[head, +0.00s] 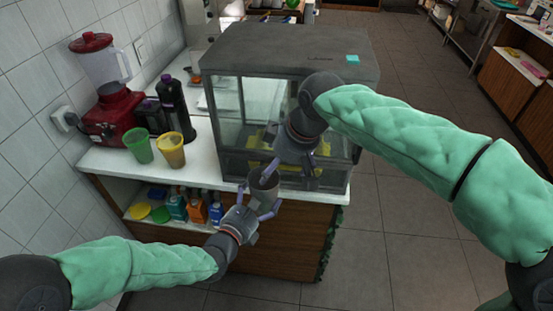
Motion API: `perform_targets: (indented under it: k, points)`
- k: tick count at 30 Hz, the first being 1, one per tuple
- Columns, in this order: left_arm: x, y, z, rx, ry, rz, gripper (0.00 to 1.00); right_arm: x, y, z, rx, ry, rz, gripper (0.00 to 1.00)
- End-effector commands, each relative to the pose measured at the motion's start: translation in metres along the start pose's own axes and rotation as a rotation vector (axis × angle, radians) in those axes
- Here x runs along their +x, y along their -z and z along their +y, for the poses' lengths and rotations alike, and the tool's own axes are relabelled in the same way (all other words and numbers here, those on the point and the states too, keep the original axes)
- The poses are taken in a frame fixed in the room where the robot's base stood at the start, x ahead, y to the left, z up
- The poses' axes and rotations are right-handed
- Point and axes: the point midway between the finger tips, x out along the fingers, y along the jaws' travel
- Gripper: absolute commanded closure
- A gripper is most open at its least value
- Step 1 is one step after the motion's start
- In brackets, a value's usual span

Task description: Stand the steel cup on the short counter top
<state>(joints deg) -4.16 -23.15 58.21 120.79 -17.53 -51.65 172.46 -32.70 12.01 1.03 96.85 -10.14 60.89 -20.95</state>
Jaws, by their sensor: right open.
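The grey steel cup (264,186) is upright, mouth up, at the front edge of the short white counter top (205,168). In the head view it overlaps that edge, and I cannot tell whether its base touches anything. My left gripper (257,202) comes from the front left with its fingers on either side of the cup's lower body, closed on it. My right gripper (286,168) is open, pointing down from the upper right, with one finger close by the cup's rim. The fingers partly hide the cup.
A glass-fronted dark case (290,50) fills the counter's right part, close behind the cup. A green cup (138,146), a yellow cup (171,151), dark bottles (172,100) and a red blender (105,110) stand at left. Bare counter lies between the yellow cup and the case.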

Motion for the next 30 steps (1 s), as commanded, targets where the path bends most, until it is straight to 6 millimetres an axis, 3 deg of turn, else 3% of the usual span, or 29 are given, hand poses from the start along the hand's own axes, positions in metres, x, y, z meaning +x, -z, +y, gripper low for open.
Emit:
perform_targets:
  k: [3,8,24,30]
  points:
    - [0.0,-0.001,0.0,0.001,0.0,-0.003,0.52,-0.015,0.008,-0.009,0.003,0.01,0.012,0.0]
    - [0.0,-0.001,0.0,0.0,0.0,-0.003,0.52,-0.012,0.009,-0.013,0.007,0.015,0.012,0.0]
    - [0.0,-0.001,0.0,0.0,0.0,-0.003,0.52,0.072,0.01,-0.014,0.007,0.016,0.01,0.0]
    - [0.0,-0.001,0.0,0.0,0.0,-0.003,0.52,0.093,0.011,-0.014,0.007,0.014,0.013,0.0]
